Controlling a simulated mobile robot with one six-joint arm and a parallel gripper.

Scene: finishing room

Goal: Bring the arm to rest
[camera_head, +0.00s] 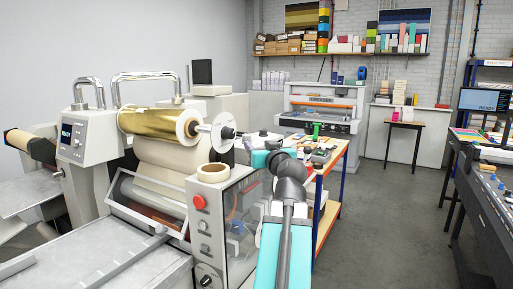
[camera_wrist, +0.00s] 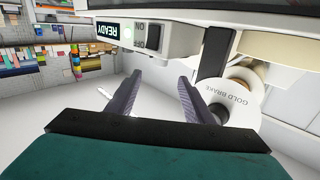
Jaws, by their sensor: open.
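My teal arm (camera_head: 285,245) reaches forward from the bottom of the head view, to the right of the foil machine's control box. It bends at a dark joint, and a teal wrist part points left beside the machine. The fingers cannot be made out in the head view. In the wrist view my gripper (camera_wrist: 159,76) shows two dark ribbed fingers spread apart with nothing between them. Beyond them are a panel with a READY display (camera_wrist: 110,31) and a white disc marked GOLD BRAKE (camera_wrist: 236,97).
The foil machine's control box (camera_head: 222,230) with a red button stands close left of my arm. A gold foil roll (camera_head: 155,122) is above it, and a tape roll (camera_head: 213,172) lies on top. A loaded workbench (camera_head: 332,168) is just beyond my arm. Open floor (camera_head: 385,215) lies right.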

